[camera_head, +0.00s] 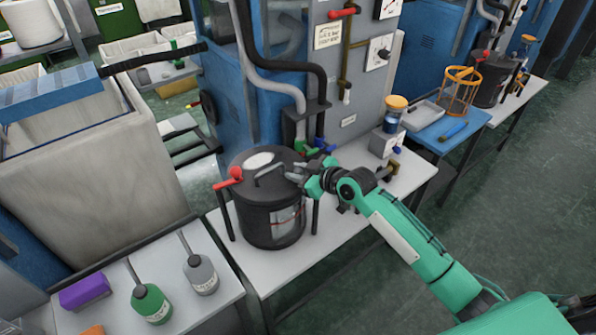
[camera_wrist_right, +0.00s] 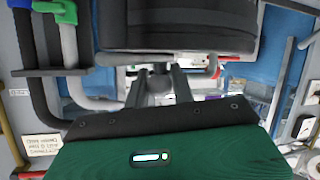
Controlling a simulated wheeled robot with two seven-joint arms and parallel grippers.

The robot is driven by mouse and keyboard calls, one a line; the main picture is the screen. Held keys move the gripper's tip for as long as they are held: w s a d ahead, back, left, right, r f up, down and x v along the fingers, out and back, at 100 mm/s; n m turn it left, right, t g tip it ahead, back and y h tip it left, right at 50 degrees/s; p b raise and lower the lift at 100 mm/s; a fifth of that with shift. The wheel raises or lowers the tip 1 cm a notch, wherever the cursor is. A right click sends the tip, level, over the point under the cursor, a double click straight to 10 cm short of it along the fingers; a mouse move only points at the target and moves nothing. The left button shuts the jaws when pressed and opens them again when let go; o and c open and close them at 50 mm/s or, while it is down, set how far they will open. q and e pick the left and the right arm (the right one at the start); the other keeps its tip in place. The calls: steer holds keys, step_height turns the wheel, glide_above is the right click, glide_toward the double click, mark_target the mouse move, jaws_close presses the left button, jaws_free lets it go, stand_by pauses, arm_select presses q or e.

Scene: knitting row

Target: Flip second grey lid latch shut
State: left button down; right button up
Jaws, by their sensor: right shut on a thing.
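A black cylindrical pot (camera_head: 273,222) stands on the white table, its dark lid (camera_head: 243,160) lying on top. A red-knobbed lever (camera_head: 229,180) sticks out at the lid's left, and a grey bar handle crosses the top. My right gripper (camera_head: 303,174) is at the right edge of the lid. In the right wrist view its fingers (camera_wrist_right: 160,82) are close around a small grey part, apparently a lid latch (camera_wrist_right: 160,88); the hand hides most of it. I cannot tell whether the latch is up or down. My left gripper is not in view.
Grey and black hoses with green and blue fittings (camera_head: 312,146) hang just behind the pot. A jar with an orange lid (camera_head: 395,112) stands behind my right arm. Green and grey bottles (camera_head: 151,304) stand on the near left table. The floor at right is clear.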

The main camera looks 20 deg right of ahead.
steer(key=shift+w+d+r+m+t+h+p, duration=0.2)
steer(key=shift+m+h+p, duration=0.3)
steer(key=shift+p, duration=0.55)
steer(key=shift+w+a+r+m+t+h+p, duration=0.1)
steer(key=shift+w+m+t+h+p, duration=0.25)
steer(key=shift+p, duration=0.65)
steer(key=shift+w+d+f+m+h+p, duration=0.15)
steer(key=shift+d+f+m+h+p, duration=0.05)
steer(key=shift+m+h+p, duration=0.6)
steer(key=o, duration=1)
steer(key=shift+c, duration=0.2)
steer(key=b+v, duration=0.2)
steer(key=v, duration=1.1)
steer(key=shift+s+b, duration=0.35)
steer(key=shift+s, duration=0.1)
steer(key=shift+f, duration=0.1)
